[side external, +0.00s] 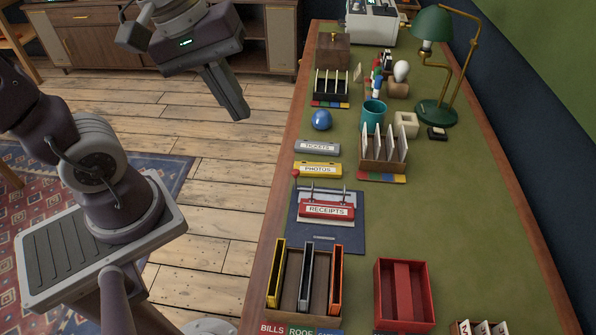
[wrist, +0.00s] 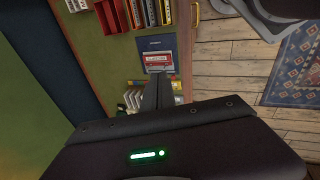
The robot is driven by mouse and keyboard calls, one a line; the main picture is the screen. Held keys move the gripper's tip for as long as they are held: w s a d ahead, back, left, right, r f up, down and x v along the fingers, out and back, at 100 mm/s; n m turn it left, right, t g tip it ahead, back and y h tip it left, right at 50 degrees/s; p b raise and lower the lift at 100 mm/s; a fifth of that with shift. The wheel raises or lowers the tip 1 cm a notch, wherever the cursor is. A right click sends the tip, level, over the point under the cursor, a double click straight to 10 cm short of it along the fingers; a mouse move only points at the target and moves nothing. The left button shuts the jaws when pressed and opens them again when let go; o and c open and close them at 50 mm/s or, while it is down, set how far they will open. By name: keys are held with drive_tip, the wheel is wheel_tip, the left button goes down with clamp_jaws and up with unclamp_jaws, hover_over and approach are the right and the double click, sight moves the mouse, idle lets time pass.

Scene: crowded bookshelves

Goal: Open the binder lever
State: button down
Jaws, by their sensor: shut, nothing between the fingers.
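The binder (side external: 352,236) lies open and flat on the green desk, dark blue with a pale page area and two upright metal rings. A red strip labelled RECEIPTS (side external: 327,210) lies by the rings. A small red knob (side external: 296,173), seemingly the lever's end, shows at the binder's upper left. The binder also shows in the wrist view (wrist: 155,43), just beyond the fingertips; its lever is too small to make out there. My gripper (side external: 238,112) is shut and empty, raised left of the desk edge and apart from the binder. Its shut fingers (wrist: 158,76) partly cover the wrist view.
A yellow PHOTOS strip (side external: 317,169) and a grey TICKETS strip (side external: 317,147) lie beyond the binder. A wooden file rack (side external: 319,300) and a red box (side external: 404,318) stand nearer. A card rack (side external: 371,165) and teal cup (side external: 373,113) stand behind. Green desk right of the binder is clear.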

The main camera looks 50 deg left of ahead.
drive_tip(key=w+a+f+n+g, duration=0.1)
drive_tip(key=w+a+f+n, duration=0.2)
drive_tip(key=n, duration=0.6)
drive_tip(key=w+a+f+n+g, duration=0.1)
drive_tip(key=w+a+f+n, duration=0.2)
drive_tip(key=f+n, duration=0.5)
drive_tip(key=w+a+f+n+g+h, duration=0.1)
drive_tip(key=w+a+f+n, duration=0.2)
drive_tip(key=f+n, duration=0.3)
drive_tip(key=n, duration=0.3)
drive_tip(key=shift+w+a+n, duration=0.3)
drive_tip(key=shift+w+n, duration=0.1)
drive_tip(key=shift+f, duration=0.15)
drive_tip(key=w+d+f, duration=0.1)
drive_tip(key=w+f, duration=0.1)
drive_tip(key=f, duration=0.3)
drive_tip(key=w+d+f, duration=0.1)
drive_tip(key=f, duration=0.4)
drive_tip(key=shift+w+d+f, duration=0.25)
drive_tip(key=shift+w+f, duration=0.05)
drive_tip(key=shift+w, duration=0.05)
drive_tip(key=shift+w+a+g+h, duration=0.2)
drive_tip(key=shift+w+g+h, duration=0.1)
drive_tip(key=shift+g, duration=0.1)
